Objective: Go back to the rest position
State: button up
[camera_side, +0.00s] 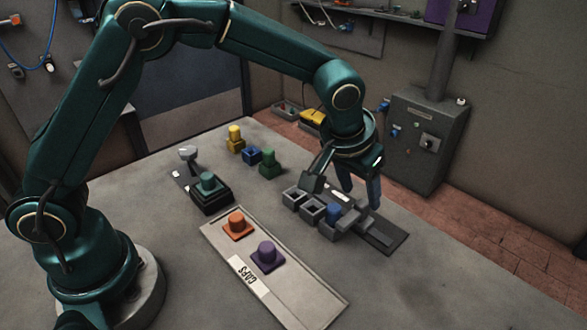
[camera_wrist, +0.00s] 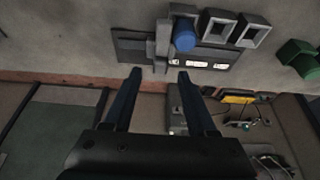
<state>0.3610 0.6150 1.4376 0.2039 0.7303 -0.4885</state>
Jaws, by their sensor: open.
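My gripper (camera_side: 360,198) is open and empty, just above the dark fixture (camera_side: 385,236) at the right of the table. In the wrist view its two fingers (camera_wrist: 159,74) are spread with nothing between them. A blue peg-like piece (camera_side: 332,209) stands in the fixture's row of grey square holders (camera_side: 312,210). The blue piece also shows in the wrist view (camera_wrist: 184,40), above and to the right of the fingertips and apart from them. The fingers hide part of the fixture in the side view.
A tray marked CAPS (camera_side: 310,290) holds an orange cap (camera_side: 237,223) and a purple cap (camera_side: 267,254). A black base (camera_side: 211,198) bears a teal cap (camera_side: 208,183); a grey knob (camera_side: 188,153) stands behind. Yellow (camera_side: 235,134), blue (camera_side: 252,155) and green (camera_side: 271,163) pieces stand farther back.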

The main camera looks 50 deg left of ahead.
jog(key=shift+w+a+r, duration=0.1)
jog(key=shift+a+r, duration=0.05)
jog(key=s+a+r+n+t, duration=0.1)
jog(key=s+a+r, duration=0.3)
jog(key=r, duration=0.3)
jog(key=s+a+r+n+t, duration=0.1)
jog(key=s+a+r+t, duration=0.1)
jog(key=s+a+r, duration=0.4)
jog(key=s+f+m+g, duration=0.1)
jog(key=s+f, duration=0.4)
jog(key=s, duration=0.7)
jog(key=shift+a+m+g, duration=0.4)
jog(key=shift+a+m, duration=0.05)
jog(key=shift+m, duration=0.05)
